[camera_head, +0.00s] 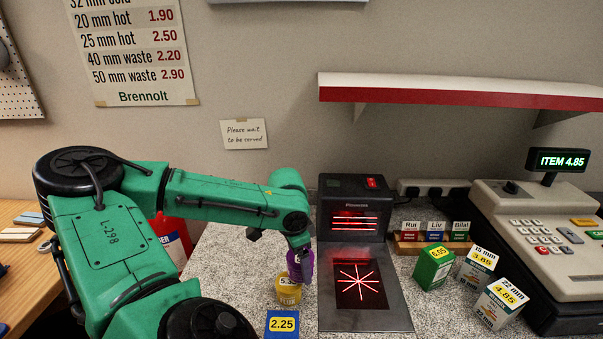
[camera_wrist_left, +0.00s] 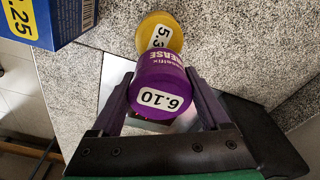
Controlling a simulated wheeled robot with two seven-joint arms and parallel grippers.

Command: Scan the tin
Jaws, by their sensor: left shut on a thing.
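My left gripper (camera_head: 300,252) is shut on a purple grease tin (camera_head: 305,268) with a 6.10 label. The same tin (camera_wrist_left: 162,95) sits between the two fingers in the left wrist view, its labelled end toward the camera. A yellow flux tin (camera_head: 287,294) stands on the counter just below the purple one in the head view. The yellow tin (camera_wrist_left: 160,28) also shows behind it in the left wrist view. The black scanner (camera_head: 352,203) has red lines on its upright face and a red star on its flat plate (camera_head: 395,312), right of my gripper. My right gripper is not in view.
A blue 2.25 box (camera_head: 281,325) stands at the counter's front. Right of the scanner are a green box (camera_head: 433,266) and two white boxes, 3.85 (camera_head: 475,267) and 4.85 (camera_head: 498,303). The till's display (camera_head: 562,160) reads ITEM 4.85. A red-edged shelf (camera_head: 460,95) hangs above.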

